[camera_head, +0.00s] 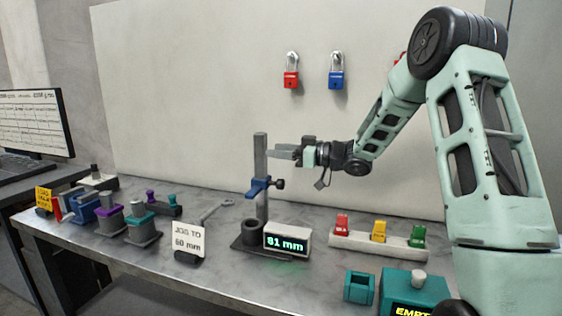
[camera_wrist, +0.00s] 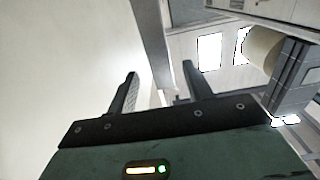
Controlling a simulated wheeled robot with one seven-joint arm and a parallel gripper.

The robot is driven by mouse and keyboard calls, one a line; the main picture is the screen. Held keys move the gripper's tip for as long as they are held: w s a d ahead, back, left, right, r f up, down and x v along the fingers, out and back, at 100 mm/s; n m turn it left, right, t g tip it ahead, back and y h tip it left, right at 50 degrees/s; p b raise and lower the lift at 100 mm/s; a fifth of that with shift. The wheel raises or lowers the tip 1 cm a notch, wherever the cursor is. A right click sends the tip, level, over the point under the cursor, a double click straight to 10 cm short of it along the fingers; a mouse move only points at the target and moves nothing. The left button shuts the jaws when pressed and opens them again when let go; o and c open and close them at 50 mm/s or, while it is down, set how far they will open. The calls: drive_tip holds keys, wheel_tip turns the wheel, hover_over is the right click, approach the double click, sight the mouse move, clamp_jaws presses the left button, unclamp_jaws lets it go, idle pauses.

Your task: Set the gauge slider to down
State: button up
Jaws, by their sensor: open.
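The gauge is an upright grey post (camera_head: 261,160) on a dark base (camera_head: 246,244). Its blue slider (camera_head: 260,187) sits around mid-height on the post, with a dark knob on its right side. The display (camera_head: 286,240) at its foot reads 81 mm. My gripper (camera_head: 276,152) is level, beside the upper post and above the slider. In the wrist view its two fingers (camera_wrist: 162,82) are apart with nothing held. A grey bar (camera_wrist: 152,45), apparently the post, shows between them; contact cannot be told.
A card (camera_head: 188,242) reading "JOG TO 60 mm" stands left of the display. A wrench (camera_head: 215,209) lies behind it. A rack of red, yellow and green tags (camera_head: 378,243) and teal boxes (camera_head: 413,292) are right. Several coloured fixtures (camera_head: 110,218) stand left. Padlocks (camera_head: 336,78) hang on the wall.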

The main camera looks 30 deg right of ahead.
drive_tip(key=shift+r, duration=0.1)
drive_tip(key=c, duration=0.7)
drive_tip(key=shift+d+r+p, duration=0.15)
drive_tip(key=shift+d+p, duration=0.15)
drive_tip(key=shift+p, duration=0.4)
clamp_jaws()
drive_tip(key=s+d+f+m+g+h+p, duration=0.15)
drive_tip(key=s+d+m+p, duration=0.6)
drive_tip(key=p, duration=1.15)
drive_tip(key=w+a+f+n+p, duration=0.2)
drive_tip(key=w+a+f+p, duration=0.3)
drive_tip(key=w, duration=0.1)
drive_tip(key=shift+w+a+f, duration=0.15)
drive_tip(key=shift+a+f, duration=0.15)
drive_tip(key=shift+f, duration=0.1)
